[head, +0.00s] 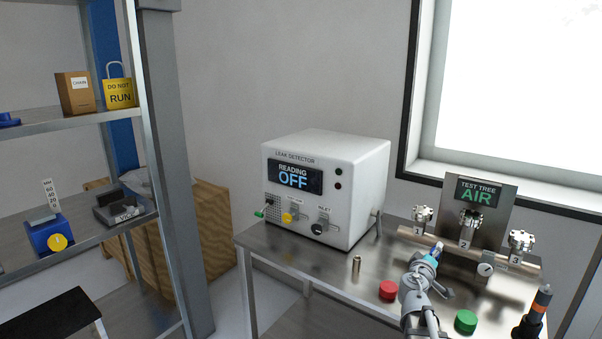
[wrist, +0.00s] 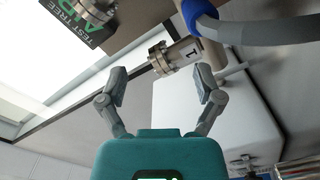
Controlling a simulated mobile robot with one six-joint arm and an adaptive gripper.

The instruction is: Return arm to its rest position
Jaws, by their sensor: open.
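My gripper (wrist: 161,84) shows in the wrist view, its two grey fingers spread wide apart with nothing between the tips. Valve 1 (wrist: 162,60) of the test tree appears beyond and between the fingers, and no contact shows. In the head view, valve 1 (head: 422,216) stands at the left of the test tree panel (head: 497,205), which reads AIR.
The leak detector (head: 335,180) on the steel bench (head: 290,262) reads OFF. A red cap (head: 388,290), a green cap (head: 466,320) and a small metal cylinder (head: 356,264) stand in front. A grey tube with a blue ring (wrist: 198,14) crosses the wrist view's top. Shelves stand left.

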